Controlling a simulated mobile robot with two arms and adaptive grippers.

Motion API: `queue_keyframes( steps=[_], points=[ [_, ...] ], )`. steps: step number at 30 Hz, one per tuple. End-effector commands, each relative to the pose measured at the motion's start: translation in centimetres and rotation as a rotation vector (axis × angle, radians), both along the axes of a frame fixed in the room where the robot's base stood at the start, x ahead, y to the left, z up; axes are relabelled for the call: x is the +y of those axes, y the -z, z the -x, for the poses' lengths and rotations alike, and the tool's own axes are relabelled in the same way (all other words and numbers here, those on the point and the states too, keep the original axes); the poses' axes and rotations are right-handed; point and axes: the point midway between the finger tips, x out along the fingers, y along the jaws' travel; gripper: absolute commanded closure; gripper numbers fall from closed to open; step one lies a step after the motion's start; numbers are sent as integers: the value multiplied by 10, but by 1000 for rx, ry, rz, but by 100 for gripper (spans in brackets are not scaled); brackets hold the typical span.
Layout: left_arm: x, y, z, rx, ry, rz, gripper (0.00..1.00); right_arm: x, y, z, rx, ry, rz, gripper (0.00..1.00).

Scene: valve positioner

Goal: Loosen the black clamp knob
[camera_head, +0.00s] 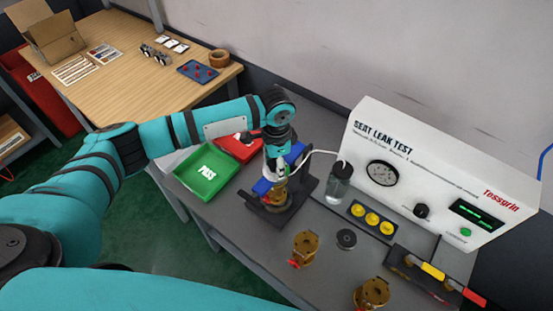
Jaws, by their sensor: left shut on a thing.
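My left arm reaches across from the left, and its gripper (276,172) points down over the dark test fixture (272,211) on the grey bench. A blue clamp part (262,187) and a brass valve body (279,196) show in the fixture, just below and beside the fingers. The gripper is shut at the top of this clamp. The black clamp knob cannot be made out; the fingers and wrist cover that spot, and it appears to be what they hold. My right gripper is not in view.
A green PASS tray (207,172) and a red tray (240,147) lie left of the fixture. A bottle (339,188) and the seat leak tester (430,170) stand right. Brass valves (304,249) (371,293), a black disc (346,239) and yellow caps (372,218) occupy the front.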

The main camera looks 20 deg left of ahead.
Motion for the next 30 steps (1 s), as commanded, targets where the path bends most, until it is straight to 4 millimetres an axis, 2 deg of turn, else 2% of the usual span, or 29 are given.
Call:
queue_keyframes(
  steps=[14, 19, 25, 30],
  points=[
    [1, 1, 3, 7, -192, -3, 100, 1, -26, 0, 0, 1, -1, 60],
    [1, 1, 3, 9, -313, -3, 100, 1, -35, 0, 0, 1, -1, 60],
    [0, 4, 4, 9, -649, -3, 100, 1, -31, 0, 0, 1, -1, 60],
    [0, 4, 3, 7, -785, -4, 100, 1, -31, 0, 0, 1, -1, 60]
  ],
)
